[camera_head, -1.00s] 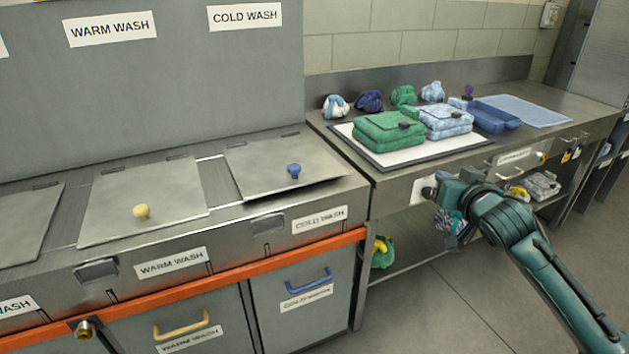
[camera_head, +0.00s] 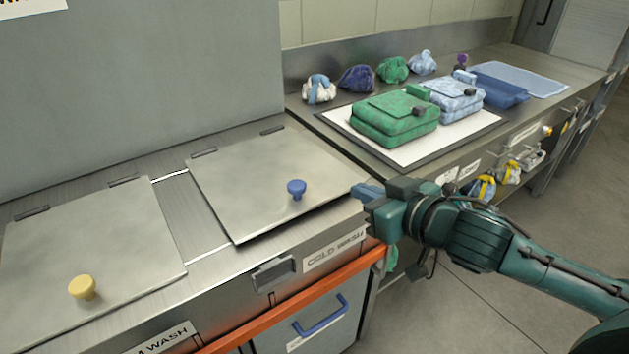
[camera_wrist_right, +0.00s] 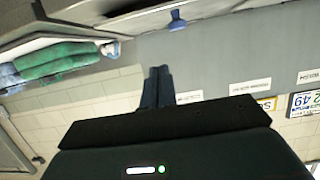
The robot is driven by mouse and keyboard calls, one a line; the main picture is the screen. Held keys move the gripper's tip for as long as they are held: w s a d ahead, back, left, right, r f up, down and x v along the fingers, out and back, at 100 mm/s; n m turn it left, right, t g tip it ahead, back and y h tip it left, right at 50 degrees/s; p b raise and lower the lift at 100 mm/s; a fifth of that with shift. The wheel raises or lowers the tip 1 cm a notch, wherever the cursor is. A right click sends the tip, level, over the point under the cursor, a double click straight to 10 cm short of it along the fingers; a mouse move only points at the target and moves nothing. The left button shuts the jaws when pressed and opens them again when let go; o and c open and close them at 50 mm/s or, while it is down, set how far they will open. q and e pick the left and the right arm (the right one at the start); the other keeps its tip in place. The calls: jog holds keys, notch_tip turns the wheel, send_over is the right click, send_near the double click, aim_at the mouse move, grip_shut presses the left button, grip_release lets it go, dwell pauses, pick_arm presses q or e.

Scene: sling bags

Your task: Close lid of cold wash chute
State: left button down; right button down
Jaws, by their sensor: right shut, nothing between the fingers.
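The cold wash lid (camera_head: 255,165) is a flat grey metal plate with a blue knob (camera_head: 297,188) near its front right. It lies almost flat over the chute, and a thin dark gap shows under its front edge. The COLD WASH label (camera_head: 334,248) is on the front face below it. My right gripper (camera_head: 366,192) is at the lid's right front corner, shut and empty, its fingers pointing left. I cannot tell whether it touches the lid. The right wrist view shows its closed fingers (camera_wrist_right: 157,84) with the blue knob (camera_wrist_right: 177,20) beyond. My left gripper is not in view.
The warm wash lid (camera_head: 90,250) with a yellow knob (camera_head: 82,288) lies flat to the left. On the right counter, a green bag (camera_head: 395,118) and a pale blue bag (camera_head: 452,98) rest on a white board (camera_head: 420,153). A blue handle (camera_head: 322,318) protrudes below the chute.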

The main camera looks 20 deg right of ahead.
jog(key=x, duration=0.9)
jog(key=shift+w, duration=0.25)
notch_tip(320, 180, down, 3)
jog(key=shift+r, duration=0.1)
jog(key=shift+f, duration=0.7)
jog(key=shift+f, duration=0.1)
